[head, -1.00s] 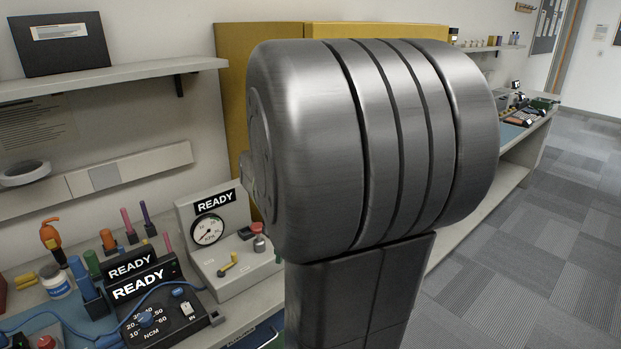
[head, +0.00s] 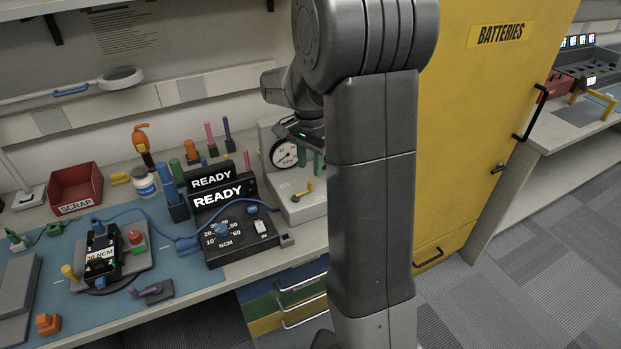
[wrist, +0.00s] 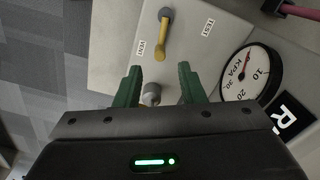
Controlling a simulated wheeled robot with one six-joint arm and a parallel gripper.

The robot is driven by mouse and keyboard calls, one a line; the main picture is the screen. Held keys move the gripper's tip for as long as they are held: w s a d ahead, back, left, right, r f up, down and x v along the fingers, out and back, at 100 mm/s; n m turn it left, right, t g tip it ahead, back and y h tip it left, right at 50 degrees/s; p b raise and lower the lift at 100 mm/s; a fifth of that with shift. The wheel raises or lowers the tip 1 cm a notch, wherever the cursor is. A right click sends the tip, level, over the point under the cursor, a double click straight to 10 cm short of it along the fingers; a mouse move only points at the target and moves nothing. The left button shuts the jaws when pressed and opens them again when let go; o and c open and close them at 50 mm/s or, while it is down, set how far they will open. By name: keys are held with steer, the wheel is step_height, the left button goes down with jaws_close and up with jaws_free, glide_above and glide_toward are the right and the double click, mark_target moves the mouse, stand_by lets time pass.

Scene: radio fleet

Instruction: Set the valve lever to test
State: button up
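The valve lever (wrist: 161,38) is a short yellow bar on a light grey gauge box (wrist: 115,45). In the wrist view it runs from a dark grey round end down to its yellow end, which lies close to the VENT label (wrist: 141,49). The TEST label (wrist: 208,28) is to the right, apart from the lever. The lever also shows in the head view (head: 303,190). My gripper (wrist: 158,70) is open and empty, its green fingers apart. The lever is ahead of the fingertips. A grey knob (wrist: 151,92) shows between the fingers.
A round pressure gauge (wrist: 251,73) is on the box, right of my fingers. Left of the box is a black READY unit (head: 235,220) with a blue cable. A yellow BATTERIES cabinet (head: 480,110) stands to the right. My arm hides part of the box in the head view.

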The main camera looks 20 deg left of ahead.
mark_target(310, 181)
steer(key=shift+f, duration=2.7)
jaws_close()
